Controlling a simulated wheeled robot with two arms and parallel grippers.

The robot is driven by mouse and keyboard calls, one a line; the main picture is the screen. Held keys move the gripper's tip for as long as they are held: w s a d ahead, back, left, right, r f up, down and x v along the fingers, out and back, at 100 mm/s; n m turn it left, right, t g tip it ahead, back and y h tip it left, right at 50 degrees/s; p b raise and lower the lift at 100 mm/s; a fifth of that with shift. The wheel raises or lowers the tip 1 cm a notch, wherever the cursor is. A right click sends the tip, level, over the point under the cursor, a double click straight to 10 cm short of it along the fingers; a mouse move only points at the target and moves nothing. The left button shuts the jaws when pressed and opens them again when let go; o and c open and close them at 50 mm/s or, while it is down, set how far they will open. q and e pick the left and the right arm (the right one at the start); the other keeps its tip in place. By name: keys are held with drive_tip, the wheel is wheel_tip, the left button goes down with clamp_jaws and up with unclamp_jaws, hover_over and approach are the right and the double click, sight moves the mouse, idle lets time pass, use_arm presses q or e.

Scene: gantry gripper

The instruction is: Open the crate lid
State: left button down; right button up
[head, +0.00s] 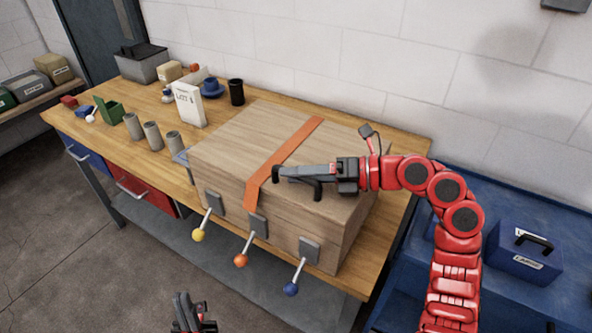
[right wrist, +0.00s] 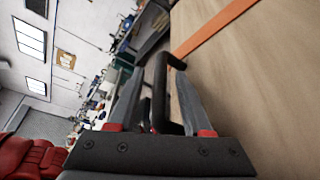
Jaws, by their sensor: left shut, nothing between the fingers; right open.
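The wooden crate (head: 336,240) stands on the workbench, and its lid (head: 250,135) with an orange strap (head: 292,148) lies flat and closed. Three levers hang on grey plates on its front, with a yellow knob (head: 198,235), an orange knob (head: 240,260) and a blue knob (head: 291,289). A black handle (head: 318,190) is at the lid's front; it also shows in the right wrist view (right wrist: 158,85). My right gripper (head: 292,172) is open, its fingers on either side of the handle; contact cannot be told. My left gripper (head: 188,312) is shut and empty, low before the bench.
Grey cylinders (head: 153,135), a white carton (head: 189,104), a black cup (head: 236,92) and a green holder (head: 110,112) stand left of and behind the crate. A blue case (head: 525,258) lies on a blue surface at right. A white block wall is behind.

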drive_tip(key=shift+a+f, duration=0.1)
drive_tip(key=shift+a, duration=0.1)
clamp_jaws()
idle(1.4)
